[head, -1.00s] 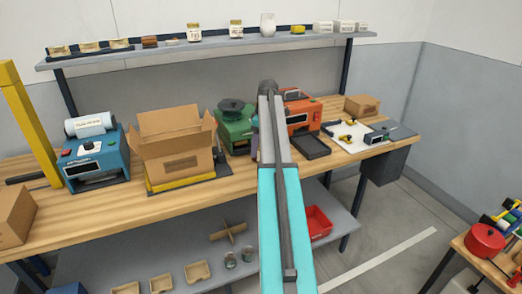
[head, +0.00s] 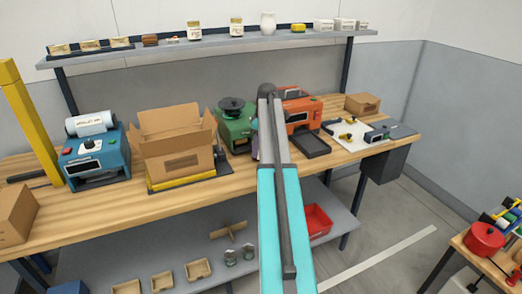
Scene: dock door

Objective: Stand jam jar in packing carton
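The packing carton (head: 178,160) is an open brown cardboard box with raised flaps. It stands on the workbench at centre left, on a yellow and dark base. Two jars with pale labels, one (head: 194,30) and another (head: 236,28), stand on the high shelf; I cannot read which is jam.
A blue machine (head: 92,158) stands left of the carton, and green (head: 237,127) and orange (head: 300,111) machines stand to its right. A yellow post (head: 30,125) rises at the left. The bench's front strip is clear. A small table with a red pot (head: 484,236) is at lower right.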

